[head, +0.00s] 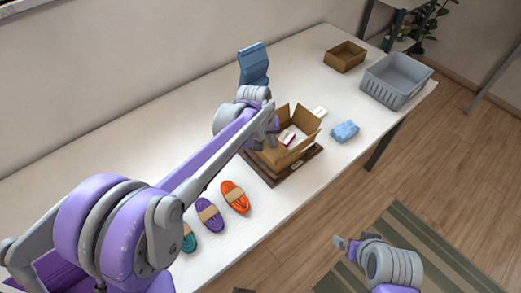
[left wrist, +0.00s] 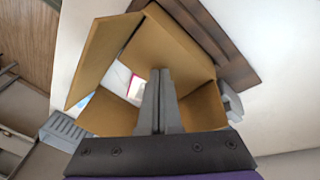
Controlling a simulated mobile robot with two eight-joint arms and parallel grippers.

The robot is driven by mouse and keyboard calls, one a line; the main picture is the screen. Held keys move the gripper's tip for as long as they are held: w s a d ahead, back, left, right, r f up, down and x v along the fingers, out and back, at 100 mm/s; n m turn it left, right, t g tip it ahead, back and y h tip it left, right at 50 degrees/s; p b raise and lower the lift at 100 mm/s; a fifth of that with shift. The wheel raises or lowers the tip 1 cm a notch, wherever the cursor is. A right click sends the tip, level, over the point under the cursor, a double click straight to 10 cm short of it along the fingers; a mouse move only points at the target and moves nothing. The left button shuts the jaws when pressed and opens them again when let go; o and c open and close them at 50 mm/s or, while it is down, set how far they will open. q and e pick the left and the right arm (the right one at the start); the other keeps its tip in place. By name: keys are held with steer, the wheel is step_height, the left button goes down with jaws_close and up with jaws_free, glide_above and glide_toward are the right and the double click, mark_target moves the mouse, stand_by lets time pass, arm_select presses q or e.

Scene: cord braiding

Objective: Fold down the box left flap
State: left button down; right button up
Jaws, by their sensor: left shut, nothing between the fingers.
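An open brown cardboard box (head: 289,157) sits on a dark board (head: 273,180) on the white table. Flaps (head: 306,121) at its back and right stand up. A white and red item lies inside (head: 287,137), and it also shows in the left wrist view (left wrist: 133,87). My left gripper (head: 271,138) is shut and empty at the box's left side, hiding part of that side; I cannot clearly make out the left flap. In the left wrist view its closed fingers (left wrist: 160,76) point over the box opening, with one flap (left wrist: 101,55) raised at the left. My right gripper (head: 345,243) is over the floor, away from the table.
A blue packet (head: 344,131) lies right of the box. A grey basket (head: 396,80) and a small brown box (head: 345,56) stand at the far right. A blue object (head: 253,65) stands behind.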

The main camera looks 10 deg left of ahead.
arm_select(q)
steer(key=shift+w+f, duration=0.1)
steer(key=shift+f, duration=0.15)
steer(key=shift+r, duration=0.2)
steer(key=shift+a+r, duration=0.1)
steer(key=shift+r, duration=0.35)
steer(key=shift+f, duration=0.2)
steer(key=shift+f, duration=0.3)
steer(key=shift+s, duration=0.2)
